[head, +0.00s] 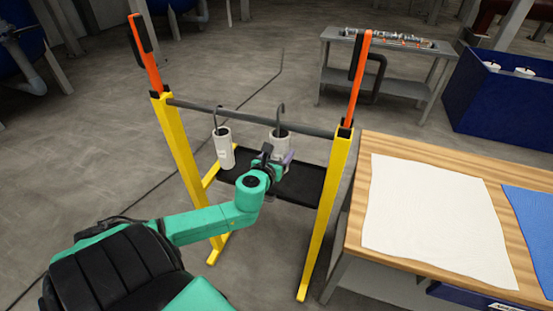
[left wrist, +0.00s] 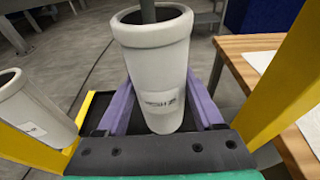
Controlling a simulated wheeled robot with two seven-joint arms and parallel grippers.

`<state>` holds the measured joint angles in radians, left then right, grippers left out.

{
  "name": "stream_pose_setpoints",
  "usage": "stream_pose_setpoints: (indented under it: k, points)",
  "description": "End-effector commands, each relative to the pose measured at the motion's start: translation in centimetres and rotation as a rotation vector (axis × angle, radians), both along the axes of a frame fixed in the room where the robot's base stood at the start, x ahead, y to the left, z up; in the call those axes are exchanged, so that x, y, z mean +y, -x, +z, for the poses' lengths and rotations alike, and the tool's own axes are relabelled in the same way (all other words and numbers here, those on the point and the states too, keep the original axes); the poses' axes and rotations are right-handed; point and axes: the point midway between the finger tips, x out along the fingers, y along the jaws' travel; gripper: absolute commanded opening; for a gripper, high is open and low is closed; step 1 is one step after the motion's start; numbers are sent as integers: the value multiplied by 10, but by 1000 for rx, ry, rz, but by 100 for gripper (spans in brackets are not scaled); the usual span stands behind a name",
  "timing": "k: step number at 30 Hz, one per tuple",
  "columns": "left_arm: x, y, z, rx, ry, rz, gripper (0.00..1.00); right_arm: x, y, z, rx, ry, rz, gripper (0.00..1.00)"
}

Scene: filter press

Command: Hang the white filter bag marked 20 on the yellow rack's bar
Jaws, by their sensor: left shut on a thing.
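The yellow rack (head: 180,140) has a dark horizontal bar (head: 245,117) between its two posts. My left gripper (head: 277,155) is shut on a white cylindrical filter bag (head: 281,138). In the left wrist view, the purple fingers (left wrist: 162,105) lie on either side of this upright bag (left wrist: 155,60). Its label shows, but I cannot read the number surely. Its dark hook (head: 281,107) rises above the bar line; I cannot tell whether it rests on the bar. A second white bag (head: 225,150) hangs by its hook from the bar, to the left. My right gripper is not in view.
A black tray (head: 300,184) spans the rack below the bags. Orange uprights (head: 148,62) top both posts. A wooden table (head: 400,150) with a white cloth (head: 435,215) and a blue cloth (head: 530,225) stands close on the right. A grey bench (head: 385,82) and a blue bin (head: 500,100) stand behind.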

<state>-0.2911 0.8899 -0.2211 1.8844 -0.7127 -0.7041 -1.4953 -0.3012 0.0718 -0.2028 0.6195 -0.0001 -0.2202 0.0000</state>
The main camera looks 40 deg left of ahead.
Motion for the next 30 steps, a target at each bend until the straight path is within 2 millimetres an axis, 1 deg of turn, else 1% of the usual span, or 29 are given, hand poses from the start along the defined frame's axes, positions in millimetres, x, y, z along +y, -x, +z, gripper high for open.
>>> stream_pose_setpoints:
  k: [1, 3, 12, 17, 25, 26, 27, 28, 30]
  points:
    - [2, -5, -1, -4, 0, 0, 29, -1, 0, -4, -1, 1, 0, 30]
    - [2, -5, -11, 1, 0, 0, 29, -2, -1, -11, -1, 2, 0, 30]
    - [2, -4, -38, 0, 1, 0, 29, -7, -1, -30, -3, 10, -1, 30]
    - [2, -4, -44, -1, 0, 0, 29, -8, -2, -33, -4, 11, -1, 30]
    - [2, -4, -43, -1, 0, 0, 29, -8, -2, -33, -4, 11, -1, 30]
    - [2, -4, -43, -1, 0, 0, 80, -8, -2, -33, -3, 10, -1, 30]
    - [2, -4, -43, -1, 1, 0, 95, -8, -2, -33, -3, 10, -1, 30]
    - [2, -4, -43, -1, 1, 0, 100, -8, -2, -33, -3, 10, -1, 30]
    - [2, -4, -43, -1, 1, 0, 100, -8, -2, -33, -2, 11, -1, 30]
